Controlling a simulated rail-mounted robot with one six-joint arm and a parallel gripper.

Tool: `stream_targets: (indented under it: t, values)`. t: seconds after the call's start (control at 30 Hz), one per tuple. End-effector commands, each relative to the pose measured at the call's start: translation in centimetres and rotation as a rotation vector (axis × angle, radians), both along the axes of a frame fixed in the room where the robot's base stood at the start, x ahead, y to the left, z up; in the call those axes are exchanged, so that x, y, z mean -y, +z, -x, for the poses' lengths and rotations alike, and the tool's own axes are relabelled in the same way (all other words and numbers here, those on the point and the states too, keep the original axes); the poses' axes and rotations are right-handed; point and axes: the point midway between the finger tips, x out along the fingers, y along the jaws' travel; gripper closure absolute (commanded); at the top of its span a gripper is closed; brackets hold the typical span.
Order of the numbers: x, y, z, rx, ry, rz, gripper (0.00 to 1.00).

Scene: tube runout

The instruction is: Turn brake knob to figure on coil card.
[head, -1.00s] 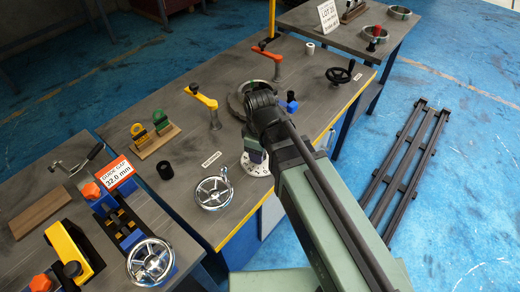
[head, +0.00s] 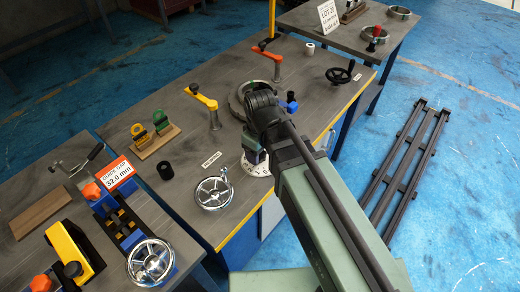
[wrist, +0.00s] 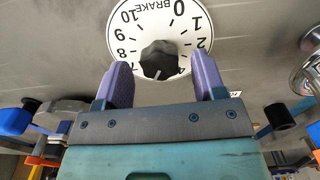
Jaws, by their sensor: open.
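The brake dial (wrist: 145,35) is a white disc lettered BRAKE with figures from 0 to 10. Its black knob (wrist: 160,58) carries a white line on its lower side, pointing between the 4 and the 7; the figures there are hidden. My gripper (wrist: 160,76) is open, its two purple fingers apart on either side of the knob's near side, not visibly touching it. In the head view the dial (head: 259,170) is partly covered by my gripper (head: 254,160). A white card marked LOT 20 (head: 328,16) stands on the far table; its smaller lines are too small to read.
A chrome handwheel (head: 214,192) stands close left of the dial. A blue knob (head: 291,105) and a dark ring (head: 238,104) lie behind my wrist. An orange GUIDE GAP card (head: 116,172) reads 32.0 mm. A yellow strip (head: 240,220) marks the bench's front edge.

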Motion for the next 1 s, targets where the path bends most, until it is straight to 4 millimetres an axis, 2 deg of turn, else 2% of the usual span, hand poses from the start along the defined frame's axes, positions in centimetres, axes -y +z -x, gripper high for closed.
stream_targets:
  t: [0.4,0.8,0.87,1.0]
  values:
    - [0.0,5.7,0.0,0.000,0.001,0.000,0.36]
    - [0.0,6.1,0.0,0.000,0.001,0.000,0.36]
    - [0.0,6.6,0.0,0.000,0.001,0.000,0.36]
    - [0.0,9.0,0.0,0.000,0.001,0.000,0.36]
